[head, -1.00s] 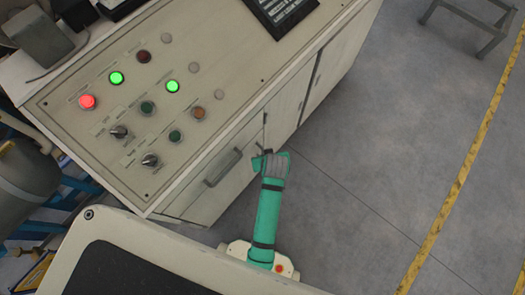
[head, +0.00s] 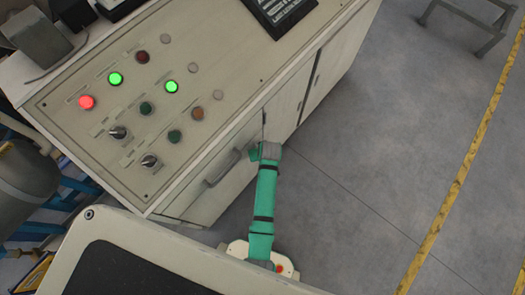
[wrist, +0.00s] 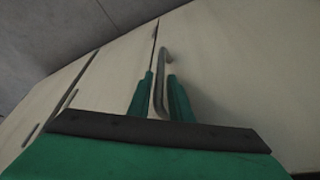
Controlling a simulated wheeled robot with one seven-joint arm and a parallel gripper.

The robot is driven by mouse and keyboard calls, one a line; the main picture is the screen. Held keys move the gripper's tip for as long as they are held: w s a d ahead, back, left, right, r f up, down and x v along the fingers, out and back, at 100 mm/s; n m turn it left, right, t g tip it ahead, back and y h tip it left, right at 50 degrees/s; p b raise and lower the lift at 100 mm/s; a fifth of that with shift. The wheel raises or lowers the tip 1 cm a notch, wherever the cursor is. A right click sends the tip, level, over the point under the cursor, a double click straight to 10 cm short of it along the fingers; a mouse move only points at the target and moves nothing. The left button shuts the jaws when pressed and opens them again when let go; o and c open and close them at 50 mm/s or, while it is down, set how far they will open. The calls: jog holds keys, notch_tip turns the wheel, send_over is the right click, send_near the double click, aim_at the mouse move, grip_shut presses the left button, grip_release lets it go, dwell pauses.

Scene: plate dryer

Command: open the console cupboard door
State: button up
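The console cupboard (head: 232,190) has pale front doors below the sloped control panel. A grey bar handle (head: 222,168) shows on its front in the head view, left of my gripper. My gripper (head: 262,152) is close to the cupboard front, its fingers partly hidden by the wrist. In the wrist view, its two green fingers (wrist: 161,97) stand apart, with a grey bent handle (wrist: 163,60) showing between them beside a door seam. Contact with the handle cannot be told. The doors look closed.
The control panel (head: 130,90) with lit buttons lies above the doors. A light-framed dark surface (head: 140,270) fills the lower left. Grey floor (head: 370,150) is open to the right, with a yellow line (head: 460,180) and a metal stand (head: 470,20).

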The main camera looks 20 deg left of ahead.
jog(key=shift+w+a+f, duration=0.1)
jog(key=shift+a+f, duration=0.05)
jog(key=shift+f, duration=0.2)
jog(key=shift+c, duration=0.4)
grip_shut()
jog(key=shift+d, duration=0.2)
